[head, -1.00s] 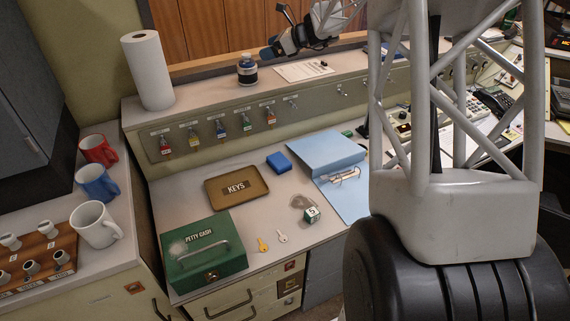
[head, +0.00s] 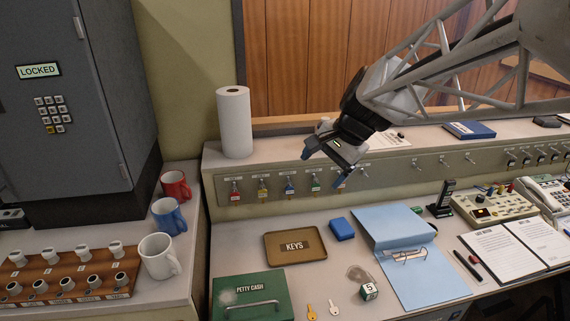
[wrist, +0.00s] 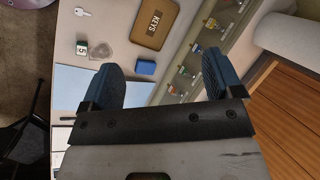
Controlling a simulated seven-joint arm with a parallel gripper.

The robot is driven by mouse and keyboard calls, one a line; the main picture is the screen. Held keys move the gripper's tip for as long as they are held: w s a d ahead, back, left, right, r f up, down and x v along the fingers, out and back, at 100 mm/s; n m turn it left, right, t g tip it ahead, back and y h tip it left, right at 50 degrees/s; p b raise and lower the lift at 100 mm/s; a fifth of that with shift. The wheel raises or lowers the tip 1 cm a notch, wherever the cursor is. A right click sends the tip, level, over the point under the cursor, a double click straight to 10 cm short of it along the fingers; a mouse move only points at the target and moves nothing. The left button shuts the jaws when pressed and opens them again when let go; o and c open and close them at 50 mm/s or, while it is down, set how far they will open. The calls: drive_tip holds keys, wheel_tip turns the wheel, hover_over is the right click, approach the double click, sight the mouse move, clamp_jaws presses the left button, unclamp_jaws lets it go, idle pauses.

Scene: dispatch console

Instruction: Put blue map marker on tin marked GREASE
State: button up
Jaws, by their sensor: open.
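My gripper (head: 323,168) is open and empty, with blue fingers, in front of the raised shelf's key-hook panel. Its two fingers also show in the wrist view (wrist: 160,52), with nothing between them. I cannot make out a blue map marker in any view. A small plain blue block (head: 342,229) lies on the desk right of the KEYS tray, below my gripper; it also shows in the wrist view (wrist: 146,68). I see no tin with a readable GREASE label.
The KEYS tray (head: 296,258), green PETTY CASH box (head: 252,300) and light blue folder (head: 393,225) lie on the desk. A paper roll (head: 234,122) stands on the shelf. Several mugs, including a white one (head: 159,257), stand left. A console (head: 492,204) is right.

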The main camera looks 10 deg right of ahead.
drive_tip(key=s+f+n+h, duration=0.2)
drive_tip(key=s+n, duration=0.2)
drive_tip(key=s, duration=0.6)
drive_tip(key=s+f+n+h, duration=0.2)
drive_tip(key=s+n, duration=0.3)
drive_tip(key=s, duration=0.5)
drive_tip(key=shift+a+f+n+h, duration=0.3)
drive_tip(key=shift+a+f, duration=0.1)
